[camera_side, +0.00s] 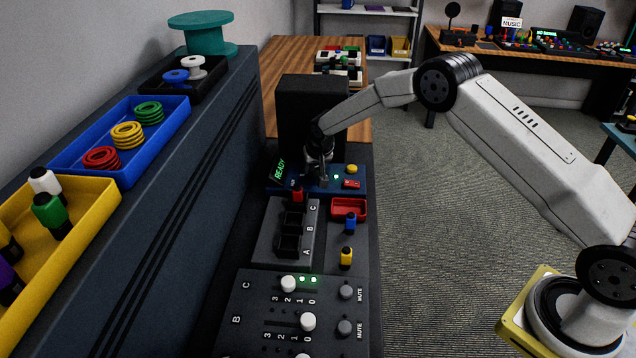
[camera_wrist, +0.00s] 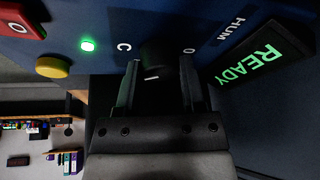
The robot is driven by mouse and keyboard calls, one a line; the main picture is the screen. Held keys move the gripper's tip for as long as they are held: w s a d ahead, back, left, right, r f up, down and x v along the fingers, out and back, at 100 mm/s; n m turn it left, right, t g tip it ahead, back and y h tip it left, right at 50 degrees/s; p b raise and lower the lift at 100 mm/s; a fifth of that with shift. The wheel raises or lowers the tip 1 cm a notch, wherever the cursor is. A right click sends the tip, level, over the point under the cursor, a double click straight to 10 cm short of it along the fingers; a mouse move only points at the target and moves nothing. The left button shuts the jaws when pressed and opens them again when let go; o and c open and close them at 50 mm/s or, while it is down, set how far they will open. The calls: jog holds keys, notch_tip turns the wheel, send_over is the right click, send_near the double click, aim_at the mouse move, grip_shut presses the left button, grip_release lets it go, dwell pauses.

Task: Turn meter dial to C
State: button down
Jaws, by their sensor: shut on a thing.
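The meter is a blue panel (camera_side: 330,188) at the far end of the bench, with a lit green READY display (camera_side: 280,169). In the wrist view the black dial (camera_wrist: 158,56) sits on the panel between a white letter C (camera_wrist: 124,47) and a mark like an O (camera_wrist: 189,50). A short white line shows below the dial; which mark it points to is unclear. My gripper (camera_wrist: 160,85) is shut on the dial, one finger on each side. In the side view my gripper (camera_side: 319,172) points down onto the panel and hides the dial.
The panel also has a green light (camera_wrist: 88,45), a yellow button (camera_wrist: 52,67) and a red switch (camera_wrist: 20,20). A black box (camera_side: 312,105) stands behind it. In front are a grey A-B-C block (camera_side: 275,235), a red tray (camera_side: 349,208), and blue (camera_side: 350,222) and yellow (camera_side: 346,257) plugs.

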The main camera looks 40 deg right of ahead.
jog(key=shift+a+m+h, duration=0.1)
jog(key=shift+m+h, duration=0.2)
jog(key=shift+m, duration=0.6)
jog(key=shift+c, duration=1)
grip_release()
jog(key=shift+r, duration=0.1)
jog(key=v, duration=0.7)
jog(key=shift+r, duration=0.3)
